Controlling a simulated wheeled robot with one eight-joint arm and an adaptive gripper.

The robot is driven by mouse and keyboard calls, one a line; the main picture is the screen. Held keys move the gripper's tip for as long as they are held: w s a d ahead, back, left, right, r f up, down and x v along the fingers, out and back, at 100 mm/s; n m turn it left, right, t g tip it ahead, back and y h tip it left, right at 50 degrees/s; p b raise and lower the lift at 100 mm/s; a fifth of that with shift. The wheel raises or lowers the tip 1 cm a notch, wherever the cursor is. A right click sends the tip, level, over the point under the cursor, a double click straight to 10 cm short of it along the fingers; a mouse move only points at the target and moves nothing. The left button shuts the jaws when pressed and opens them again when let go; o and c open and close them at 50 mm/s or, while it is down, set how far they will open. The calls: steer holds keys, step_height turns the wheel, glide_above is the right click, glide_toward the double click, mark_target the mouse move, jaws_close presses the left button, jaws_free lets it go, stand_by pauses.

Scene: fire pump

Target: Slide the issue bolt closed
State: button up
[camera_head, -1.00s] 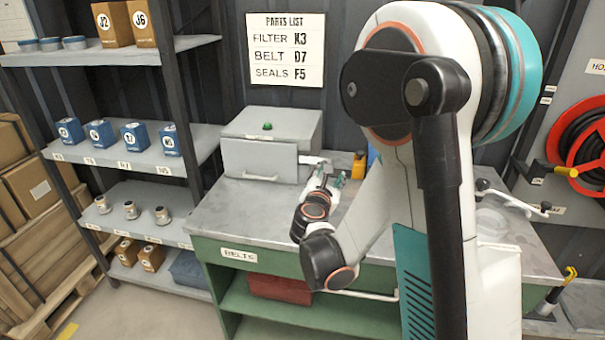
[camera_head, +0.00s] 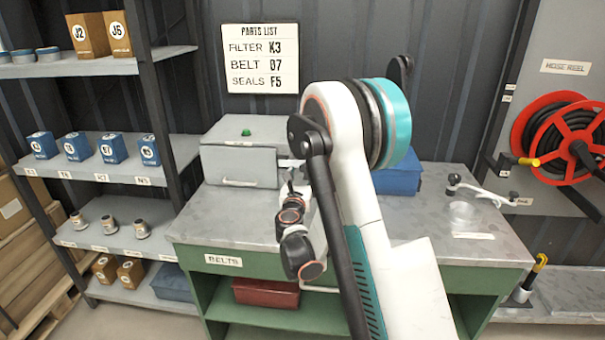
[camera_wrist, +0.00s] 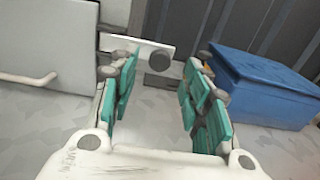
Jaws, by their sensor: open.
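A grey metal box (camera_head: 238,165) with a handled front panel stands at the back left of the workbench. A pale bar with a dark round knob (camera_wrist: 159,61), which looks like the issue bolt, sticks out from its right side; the bar also shows in the head view (camera_head: 289,163). My gripper (camera_wrist: 160,85) is open, its teal-padded fingers on either side of the knob in the picture. Whether they touch it I cannot tell. In the head view my gripper (camera_head: 294,186) is beside the box's right side, partly hidden by my arm.
A blue box (camera_wrist: 268,85) stands right of my gripper, and in the head view (camera_head: 398,181) it is partly behind my arm. The grey bench top (camera_head: 428,210) is mostly bare. A shelf rack (camera_head: 98,146) stands left, a red hose reel (camera_head: 578,140) right.

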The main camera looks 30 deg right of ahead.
mark_target(294, 166)
steer(key=b+x, duration=0.1)
steer(key=x, duration=0.3)
steer(key=shift+w+d, duration=0.25)
steer(key=shift+w, duration=0.1)
